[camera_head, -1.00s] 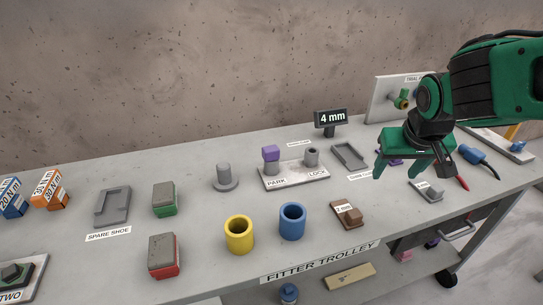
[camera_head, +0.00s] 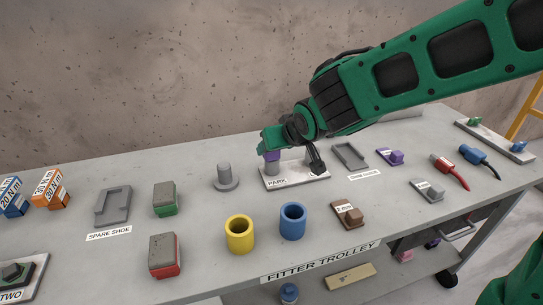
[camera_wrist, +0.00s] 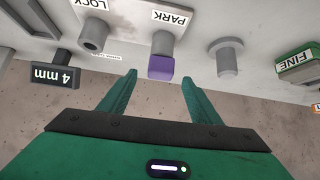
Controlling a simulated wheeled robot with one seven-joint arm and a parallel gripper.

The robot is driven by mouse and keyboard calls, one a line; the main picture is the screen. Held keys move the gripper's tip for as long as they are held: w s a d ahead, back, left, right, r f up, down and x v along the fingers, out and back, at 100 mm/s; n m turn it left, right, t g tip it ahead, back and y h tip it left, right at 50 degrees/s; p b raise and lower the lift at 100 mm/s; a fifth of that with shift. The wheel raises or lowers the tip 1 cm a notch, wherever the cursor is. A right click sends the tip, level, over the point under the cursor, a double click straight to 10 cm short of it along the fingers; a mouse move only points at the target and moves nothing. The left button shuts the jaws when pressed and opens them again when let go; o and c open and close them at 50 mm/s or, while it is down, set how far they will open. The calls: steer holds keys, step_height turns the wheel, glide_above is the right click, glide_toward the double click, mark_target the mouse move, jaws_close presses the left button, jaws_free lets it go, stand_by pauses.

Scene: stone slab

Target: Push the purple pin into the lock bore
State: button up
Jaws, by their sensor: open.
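The purple pin (camera_head: 272,156) stands in the grey post by the PARK label, on a pale plate (camera_head: 300,180). In the wrist view the purple pin's square head (camera_wrist: 161,67) lies between my two green fingertips, with a gap to each side. My gripper (camera_wrist: 158,78) is open and empty. In the head view my gripper (camera_head: 290,147) is above the plate and partly covers the pin and the LOCK end. The lock bore (camera_wrist: 94,40), a short hollow grey cylinder by the LOCK label, shows in the wrist view.
A grey flanged peg (camera_head: 225,177) stands left of the plate, and an empty grey tray (camera_head: 350,155) lies right of it. Yellow (camera_head: 239,235) and blue (camera_head: 292,222) cups stand in front.

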mark_target(271, 160)
steer(key=shift+x, duration=2.75)
steer(key=shift+w+r, duration=0.1)
steer(key=c, duration=1.3)
steer(key=shift+c, duration=0.5)
steer(key=shift+r, duration=0.15)
